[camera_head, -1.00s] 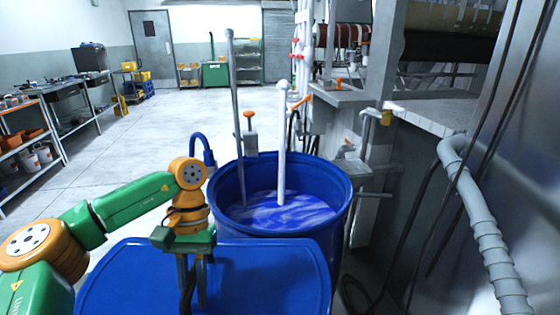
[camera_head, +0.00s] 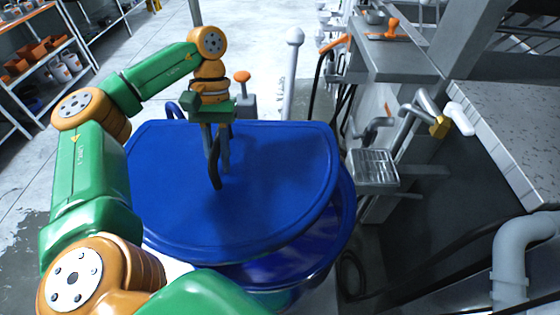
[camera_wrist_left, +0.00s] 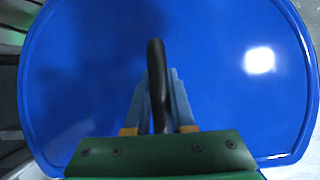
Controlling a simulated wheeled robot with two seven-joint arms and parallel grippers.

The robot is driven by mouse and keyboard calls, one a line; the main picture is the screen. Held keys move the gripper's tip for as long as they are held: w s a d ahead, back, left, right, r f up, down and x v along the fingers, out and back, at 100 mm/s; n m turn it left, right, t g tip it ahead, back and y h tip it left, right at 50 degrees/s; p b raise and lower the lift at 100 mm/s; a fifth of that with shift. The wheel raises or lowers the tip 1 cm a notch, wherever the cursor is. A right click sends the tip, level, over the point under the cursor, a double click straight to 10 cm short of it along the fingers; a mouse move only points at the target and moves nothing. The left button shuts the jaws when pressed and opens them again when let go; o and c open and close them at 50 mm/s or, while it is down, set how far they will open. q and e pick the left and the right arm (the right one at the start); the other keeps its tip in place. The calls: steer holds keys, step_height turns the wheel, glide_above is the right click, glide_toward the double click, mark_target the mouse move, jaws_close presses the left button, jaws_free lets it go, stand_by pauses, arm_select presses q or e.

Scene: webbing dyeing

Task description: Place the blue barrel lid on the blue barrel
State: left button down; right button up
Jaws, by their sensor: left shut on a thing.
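The blue barrel lid (camera_head: 270,185) is a wide flat disc with a raised rim and a black handle (camera_head: 214,172). My left gripper (camera_head: 217,165) is shut on that handle and holds the lid over the blue barrel (camera_head: 345,215). In the left wrist view the lid (camera_wrist_left: 220,85) fills most of the picture, with the handle (camera_wrist_left: 156,80) between the gripper's fingers (camera_wrist_left: 158,105). The lid hides most of the barrel's opening. Part of the barrel's inside shows at the lower right, so the lid is offset to the left. My right gripper is not in view.
A white pipe (camera_head: 292,75) and a grey pole (camera_head: 195,12) rise behind the lid. A grey machine with a small grated shelf (camera_head: 374,168) and an orange-handled valve (camera_head: 242,78) stand close by. Shelves with orange bins (camera_head: 40,60) are at the far left.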

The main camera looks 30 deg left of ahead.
mark_target(258, 179)
arm_select(q)
steer(key=d+f+b, duration=0.1)
steer(key=d, duration=0.1)
steer(key=w+d+f+b, duration=0.1)
steer(key=d, duration=0.2)
steer(key=w+d+f+b, duration=0.1)
steer(key=d, duration=0.1)
steer(key=shift+w+d+f+b, duration=0.1)
steer(key=shift+d+f+b, duration=0.25)
steer(key=shift+d+f, duration=0.05)
steer(key=d+f, duration=0.1)
steer(key=w+d+f+b, duration=0.1)
steer(key=f, duration=0.1)
steer(key=w+d+f, duration=0.1)
steer(key=shift+w+d+f+b, duration=0.25)
steer(key=shift+d+f+b, duration=0.05)
steer(key=shift+d+f, duration=0.1)
steer(key=f, duration=0.4)
steer(key=shift+w+d+p, duration=0.15)
steer(key=shift+d+p, duration=0.2)
steer(key=c, duration=0.8)
jaws_free()
steer(key=shift+o, duration=0.2)
